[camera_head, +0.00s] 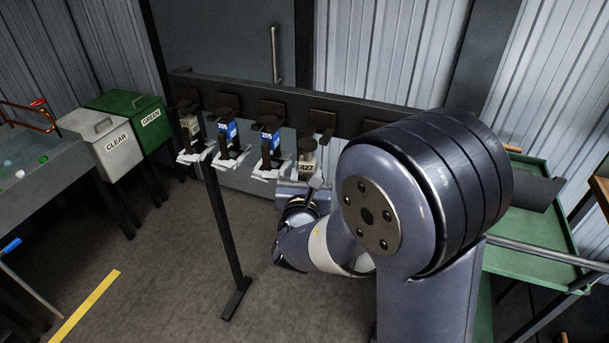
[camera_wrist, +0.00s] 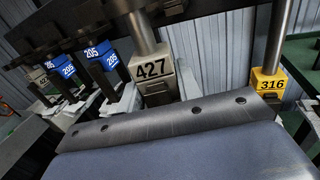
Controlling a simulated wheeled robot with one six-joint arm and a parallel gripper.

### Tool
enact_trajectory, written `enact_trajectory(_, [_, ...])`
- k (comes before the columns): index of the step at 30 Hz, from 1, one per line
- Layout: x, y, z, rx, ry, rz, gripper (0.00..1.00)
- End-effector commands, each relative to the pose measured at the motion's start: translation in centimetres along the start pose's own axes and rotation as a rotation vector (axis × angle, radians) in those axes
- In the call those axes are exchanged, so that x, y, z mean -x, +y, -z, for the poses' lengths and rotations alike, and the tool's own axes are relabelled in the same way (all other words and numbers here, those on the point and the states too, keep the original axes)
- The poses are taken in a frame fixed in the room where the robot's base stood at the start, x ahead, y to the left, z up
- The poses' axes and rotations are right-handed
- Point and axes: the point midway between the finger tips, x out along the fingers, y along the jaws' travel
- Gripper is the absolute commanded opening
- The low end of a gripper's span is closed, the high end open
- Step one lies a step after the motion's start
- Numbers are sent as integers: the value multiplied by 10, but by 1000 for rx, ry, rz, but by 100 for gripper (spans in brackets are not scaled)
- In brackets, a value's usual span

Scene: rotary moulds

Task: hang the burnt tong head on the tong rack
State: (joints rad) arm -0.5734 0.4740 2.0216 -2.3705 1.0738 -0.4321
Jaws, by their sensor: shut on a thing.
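The tong rack (camera_head: 290,92) is a dark rail with a row of black hanging brackets. A beige-grey tong head marked 427 (camera_head: 306,168) is at the fourth bracket from the left, upright. It also shows just ahead of my wrist in the wrist view (camera_wrist: 153,82). My gripper (camera_head: 304,188) is shut on this head from below and in front; its fingertips are hard to make out. I cannot tell whether the head touches its bracket or hangs on it. No burn marks are clear on it.
Two blue-tagged heads marked 205 (camera_head: 228,131) (camera_head: 269,138) and a beige-tagged head (camera_head: 190,126) hang to the left. A yellow-tagged head marked 316 (camera_wrist: 270,82) is on the right. A rack leg (camera_head: 227,220) stands left of my arm. A green table (camera_head: 525,235) is right.

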Motion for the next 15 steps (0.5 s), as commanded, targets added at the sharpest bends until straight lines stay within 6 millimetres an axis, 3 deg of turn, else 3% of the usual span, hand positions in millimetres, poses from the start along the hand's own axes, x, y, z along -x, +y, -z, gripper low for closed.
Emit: enact_trajectory(15, [-29,-8,-1,-1,-5,1,0])
